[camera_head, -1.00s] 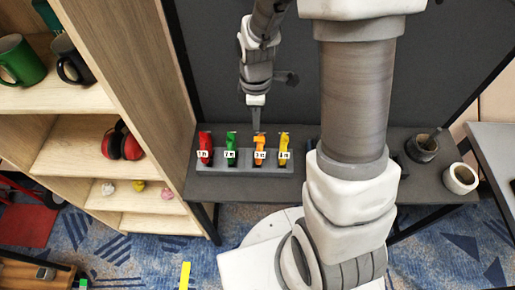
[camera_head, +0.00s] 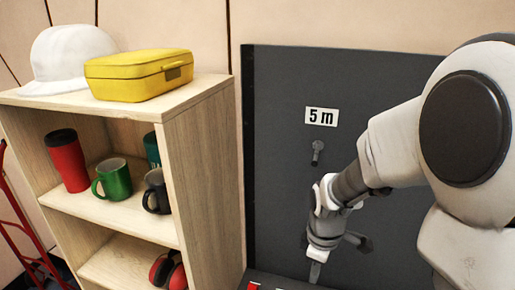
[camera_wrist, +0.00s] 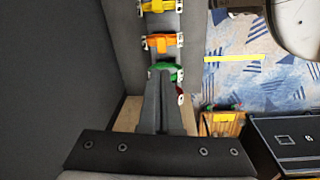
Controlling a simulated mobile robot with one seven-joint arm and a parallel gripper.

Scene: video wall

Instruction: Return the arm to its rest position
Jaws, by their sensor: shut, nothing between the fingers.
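My gripper (camera_head: 316,272) points down in front of the dark panel in the head view, near its bottom edge. In the wrist view its fingers (camera_wrist: 160,85) are together with nothing between them. A row of coloured items lies beyond and below the fingertips: a yellow one (camera_wrist: 160,5), an orange one (camera_wrist: 162,42) and a green one (camera_wrist: 164,70), which the fingertips partly cover. A red one (camera_wrist: 180,93) is mostly hidden behind the fingers. My arm reaches in from the right of the head view.
The dark panel (camera_head: 280,150) carries a "5 m" sign (camera_head: 321,117) and a small knob (camera_head: 317,150). Blue carpet (camera_wrist: 240,65) shows in the wrist view.

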